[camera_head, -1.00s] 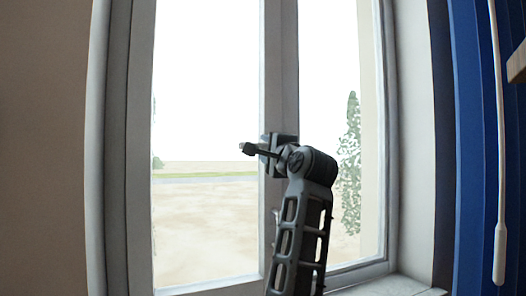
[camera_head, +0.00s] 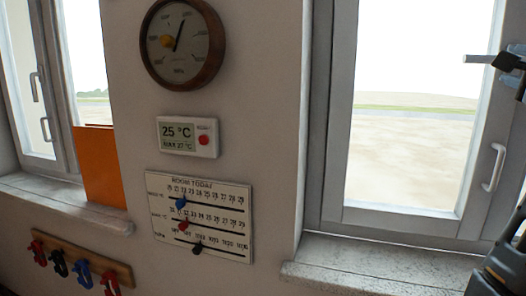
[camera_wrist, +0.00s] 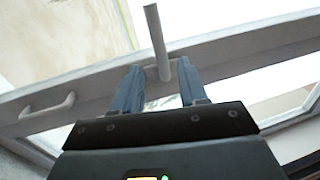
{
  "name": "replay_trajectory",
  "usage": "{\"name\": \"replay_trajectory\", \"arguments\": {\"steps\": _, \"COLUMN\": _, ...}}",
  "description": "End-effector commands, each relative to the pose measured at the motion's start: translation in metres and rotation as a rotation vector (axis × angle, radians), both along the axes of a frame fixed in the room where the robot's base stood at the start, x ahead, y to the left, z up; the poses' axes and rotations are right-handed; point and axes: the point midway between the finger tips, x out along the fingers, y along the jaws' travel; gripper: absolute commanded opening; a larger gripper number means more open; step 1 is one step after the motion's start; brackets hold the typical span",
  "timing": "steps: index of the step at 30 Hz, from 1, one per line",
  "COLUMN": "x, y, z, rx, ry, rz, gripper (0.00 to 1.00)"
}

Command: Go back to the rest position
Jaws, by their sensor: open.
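My gripper (camera_head: 490,60) is at the right edge of the head view, dark, raised in front of the right window, with the arm cut off by the frame edge. In the wrist view my gripper (camera_wrist: 159,72) has its two blue-grey fingers apart. A pale grey rod (camera_wrist: 155,35) shows between and beyond them, in front of a window frame bar. I cannot tell whether the fingers touch the rod.
The right window (camera_head: 335,120) has a white handle (camera_head: 494,167) and a stone sill (camera_head: 375,268). On the wall are a round gauge (camera_head: 183,44), a thermometer display (camera_head: 187,137), a slider board (camera_head: 200,215) and a hook rack (camera_head: 80,262). An orange panel (camera_head: 101,165) stands on the left sill.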

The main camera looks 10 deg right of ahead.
Motion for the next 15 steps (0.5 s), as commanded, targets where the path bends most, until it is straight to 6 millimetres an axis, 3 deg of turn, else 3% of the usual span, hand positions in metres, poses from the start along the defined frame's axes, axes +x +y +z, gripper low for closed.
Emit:
{"name": "replay_trajectory", "arguments": {"steps": 5, "x": 0.007, "y": 0.01, "z": -0.033, "rx": -0.062, "ry": 0.064, "rz": -0.009, "gripper": 0.43}}
{"name": "replay_trajectory", "arguments": {"steps": 15, "x": 0.01, "y": 0.061, "z": -0.159, "rx": -0.353, "ry": 0.3, "rz": -0.007, "gripper": 0.43}}
